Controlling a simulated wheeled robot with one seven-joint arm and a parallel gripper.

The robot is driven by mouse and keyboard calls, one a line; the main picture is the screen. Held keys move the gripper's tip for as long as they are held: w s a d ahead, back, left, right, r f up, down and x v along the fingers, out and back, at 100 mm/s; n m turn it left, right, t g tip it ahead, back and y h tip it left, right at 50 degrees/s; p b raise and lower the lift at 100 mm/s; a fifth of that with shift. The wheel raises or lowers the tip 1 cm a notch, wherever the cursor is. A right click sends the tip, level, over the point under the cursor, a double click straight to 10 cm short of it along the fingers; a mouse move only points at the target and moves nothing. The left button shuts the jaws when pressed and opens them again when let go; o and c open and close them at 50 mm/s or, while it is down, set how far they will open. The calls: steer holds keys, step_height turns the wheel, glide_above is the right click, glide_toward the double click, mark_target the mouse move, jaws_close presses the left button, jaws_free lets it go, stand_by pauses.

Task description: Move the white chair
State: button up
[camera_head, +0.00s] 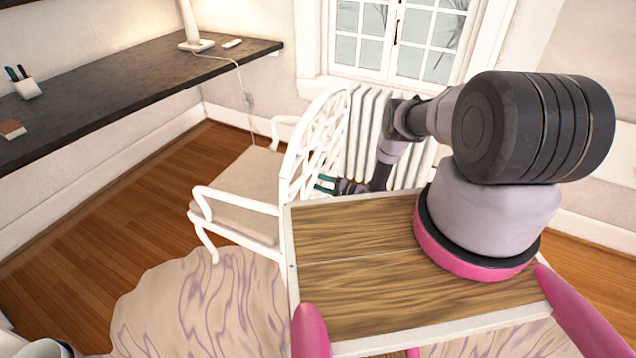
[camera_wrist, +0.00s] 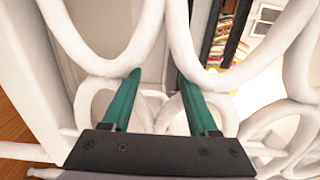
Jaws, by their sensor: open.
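The white chair (camera_head: 240,200) stands on the wood floor and the edge of the rug, with a beige seat (camera_head: 245,178) and a lattice back of open loops (camera_head: 318,145). Its back faces my arm. My gripper (camera_head: 325,183) is at the rear of the backrest, partly hidden by it. In the wrist view, the two teal fingers of my gripper (camera_wrist: 158,76) are apart, their tips close to the white loops of the chair back (camera_wrist: 215,75). I cannot tell whether they touch it or reach through the loops.
A white radiator (camera_head: 365,125) stands under the window behind the chair. A patterned rug (camera_head: 200,300) lies in front. Bare floor (camera_head: 130,210) is clear left of the chair.

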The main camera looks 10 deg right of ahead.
steer(key=shift+w+a, duration=0.15)
steer(key=shift+a, duration=0.1)
jaws_close()
stand_by(1.4)
